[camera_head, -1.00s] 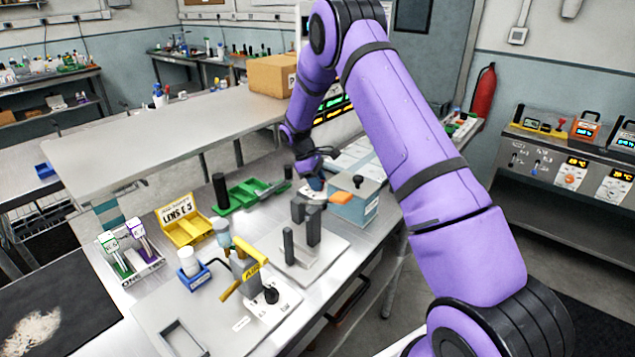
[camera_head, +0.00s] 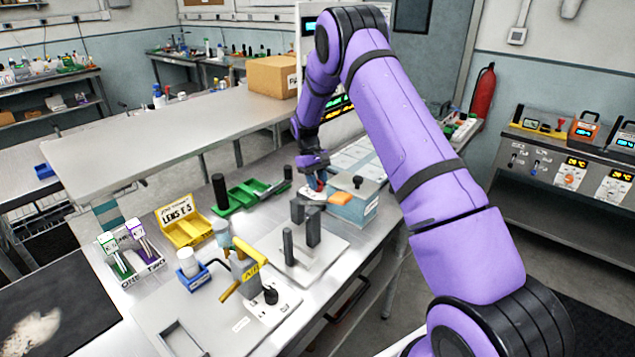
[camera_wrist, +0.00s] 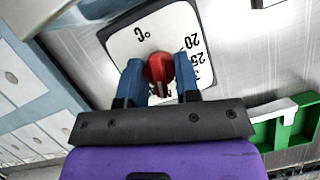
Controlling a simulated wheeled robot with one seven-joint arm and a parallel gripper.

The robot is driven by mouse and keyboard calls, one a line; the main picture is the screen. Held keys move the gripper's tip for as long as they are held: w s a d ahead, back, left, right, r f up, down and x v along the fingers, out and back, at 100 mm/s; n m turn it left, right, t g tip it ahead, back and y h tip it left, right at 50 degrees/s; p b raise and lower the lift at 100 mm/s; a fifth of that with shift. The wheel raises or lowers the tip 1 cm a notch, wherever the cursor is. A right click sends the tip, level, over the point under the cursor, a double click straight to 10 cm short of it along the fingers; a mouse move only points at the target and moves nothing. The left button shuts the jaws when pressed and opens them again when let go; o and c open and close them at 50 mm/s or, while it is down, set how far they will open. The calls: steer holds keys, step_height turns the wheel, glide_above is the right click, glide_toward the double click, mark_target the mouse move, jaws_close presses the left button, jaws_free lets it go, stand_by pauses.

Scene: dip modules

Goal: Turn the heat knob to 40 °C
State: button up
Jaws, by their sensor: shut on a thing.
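The heat knob (camera_wrist: 159,68) is red and sits on a white dial plate (camera_wrist: 125,48) marked °C, with 20 and 25 readable and other marks partly covered. In the wrist view my gripper (camera_wrist: 160,80) has its two blue fingers on either side of the knob, shut on it. Which value the knob points to cannot be read. In the head view my gripper (camera_head: 318,180) is low over the bench by the blue-grey box, and the knob and dial are mostly hidden there.
A blue-grey box (camera_head: 352,208) with a black knob stands right of my gripper, an orange piece (camera_head: 334,198) in front. A green tray (camera_head: 250,192) lies to the left, also in the wrist view (camera_wrist: 290,130). Grey posts (camera_head: 312,226) stand nearer.

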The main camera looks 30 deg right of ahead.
stand_by(0.4)
steer(key=o, duration=0.9)
steer(key=shift+r, duration=0.1)
steer(key=v, duration=1)
steer(key=shift+w+r, duration=0.15)
steer(key=shift+r, duration=0.15)
